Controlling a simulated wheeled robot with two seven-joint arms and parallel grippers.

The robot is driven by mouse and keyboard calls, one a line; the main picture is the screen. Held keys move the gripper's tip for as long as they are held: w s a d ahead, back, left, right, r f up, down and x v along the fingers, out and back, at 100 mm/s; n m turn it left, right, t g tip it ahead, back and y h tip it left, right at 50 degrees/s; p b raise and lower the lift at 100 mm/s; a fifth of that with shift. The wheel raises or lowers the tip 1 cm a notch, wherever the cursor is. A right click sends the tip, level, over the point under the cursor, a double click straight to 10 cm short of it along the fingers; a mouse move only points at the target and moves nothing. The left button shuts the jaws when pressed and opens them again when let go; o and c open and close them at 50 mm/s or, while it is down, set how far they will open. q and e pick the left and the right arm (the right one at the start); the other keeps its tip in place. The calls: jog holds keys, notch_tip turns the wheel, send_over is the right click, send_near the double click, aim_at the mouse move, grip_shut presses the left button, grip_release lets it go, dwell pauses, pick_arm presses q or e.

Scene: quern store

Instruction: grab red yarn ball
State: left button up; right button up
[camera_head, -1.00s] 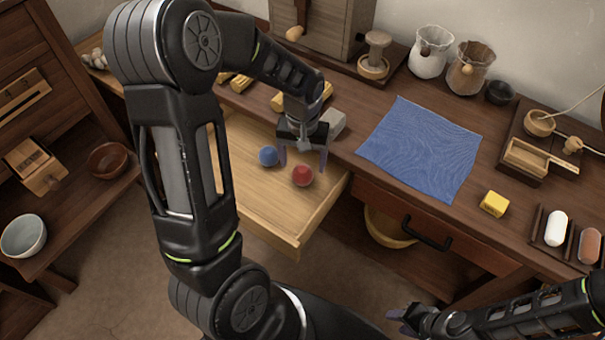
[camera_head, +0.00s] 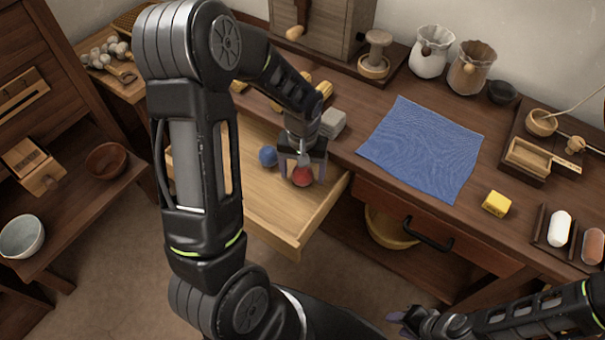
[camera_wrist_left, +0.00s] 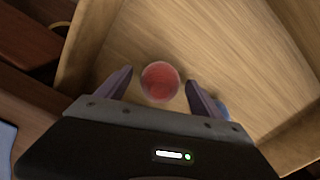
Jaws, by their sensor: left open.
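The red yarn ball (camera_head: 302,177) lies in the open wooden drawer (camera_head: 262,212), near its right side. My left gripper (camera_head: 302,172) is open just above the ball, with one finger on each side of it. In the left wrist view the red yarn ball (camera_wrist_left: 160,81) shows between the two fingers, with a gap on both sides. A blue ball (camera_head: 268,156) lies just left of the gripper in the drawer, and in the wrist view it is mostly hidden behind one finger. My right gripper (camera_head: 400,318) is at the bottom, away from the drawer; its jaw state is unclear.
The drawer walls stand close around the balls. On the bench above are a grey block (camera_head: 333,122), a blue cloth (camera_head: 422,148) and a yellow block (camera_head: 496,204). A closed drawer with a black handle (camera_head: 427,233) is to the right.

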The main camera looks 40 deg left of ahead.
aim_at(303, 169)
pick_arm(q)
jog(key=shift+c, duration=0.4)
jog(key=c, duration=1.3)
jog(key=shift+r, duration=0.1)
jog(key=shift+c, duration=0.2)
notch_tip(303, 169, up, 18)
jog(key=p, duration=0.3)
